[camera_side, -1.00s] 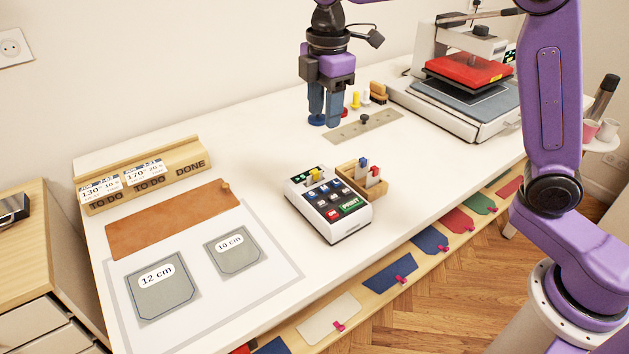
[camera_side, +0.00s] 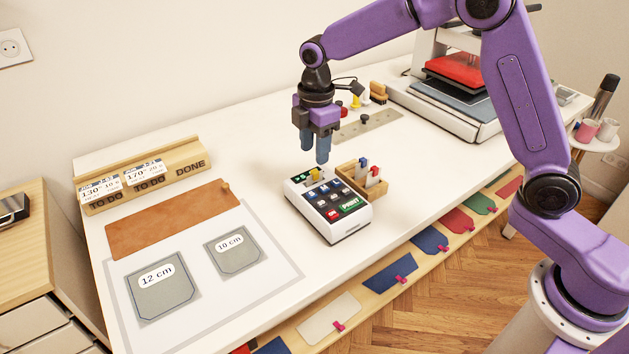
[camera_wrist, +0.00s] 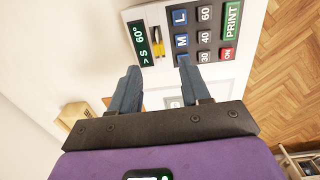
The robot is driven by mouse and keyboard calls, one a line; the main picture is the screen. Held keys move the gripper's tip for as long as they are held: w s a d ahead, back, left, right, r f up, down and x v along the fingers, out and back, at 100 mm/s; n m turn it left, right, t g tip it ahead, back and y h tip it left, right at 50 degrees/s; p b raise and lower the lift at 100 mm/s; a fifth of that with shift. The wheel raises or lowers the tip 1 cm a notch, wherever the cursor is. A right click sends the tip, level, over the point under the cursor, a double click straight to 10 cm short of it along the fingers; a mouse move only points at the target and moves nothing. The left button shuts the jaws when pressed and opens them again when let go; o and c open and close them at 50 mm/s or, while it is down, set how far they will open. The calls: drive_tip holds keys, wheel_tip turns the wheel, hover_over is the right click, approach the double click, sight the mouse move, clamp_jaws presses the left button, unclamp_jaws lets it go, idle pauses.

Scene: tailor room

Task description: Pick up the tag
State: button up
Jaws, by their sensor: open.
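The yellow tag (camera_side: 315,174) stands in a slot beside the small display of the label printer (camera_side: 343,228). It also shows as a narrow yellow piece in the wrist view (camera_wrist: 157,42), on the white printer next to the display reading "S 60°". My gripper (camera_side: 323,161) points down just above the back of the printer, close over the tag. It is open and empty. In the wrist view its two blue fingers (camera_wrist: 156,78) are spread apart, with the tag beyond their tips. The lower part of the tag is hidden in the slot.
A wooden holder (camera_side: 350,195) with a blue and a red tag stands against the printer's right side. A wooden rack (camera_side: 145,188) with cards is at the left. A heat press (camera_side: 465,110) is at the back right.

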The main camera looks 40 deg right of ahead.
sight(315, 171)
drive_tip(key=shift+w+d+f, duration=0.1)
drive_tip(key=shift+f, duration=1.45)
drive_tip(key=shift+w+d+f, duration=0.1)
drive_tip(key=shift+f, duration=1.4)
clamp_jaws()
